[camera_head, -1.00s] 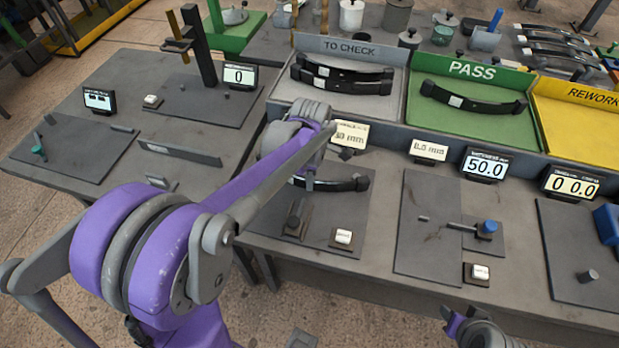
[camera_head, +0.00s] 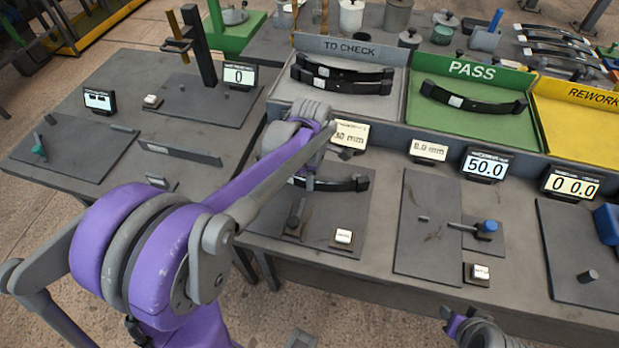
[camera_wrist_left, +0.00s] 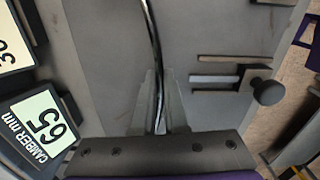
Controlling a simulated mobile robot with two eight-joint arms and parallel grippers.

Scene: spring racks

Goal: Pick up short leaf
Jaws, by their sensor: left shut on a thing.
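A dark curved leaf (camera_head: 345,185) lies at the plate in front of the TO CHECK tray. Its right end shows, while my left arm hides much of the rest. My left gripper (camera_head: 308,184) is over it. In the left wrist view the leaf (camera_wrist_left: 154,45) runs edge-on between the two grey fingers of my left gripper (camera_wrist_left: 160,112), which are shut on it. I cannot tell whether the leaf is clear of the plate.
The TO CHECK tray (camera_head: 280,92) holds dark leaves, and the green PASS tray (camera_head: 440,125) holds one. The yellow REWORK tray (camera_head: 590,130) is at the right. Small displays (camera_head: 485,166) line the trays' front. A post with a dark knob (camera_wrist_left: 268,91) stands beside the leaf.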

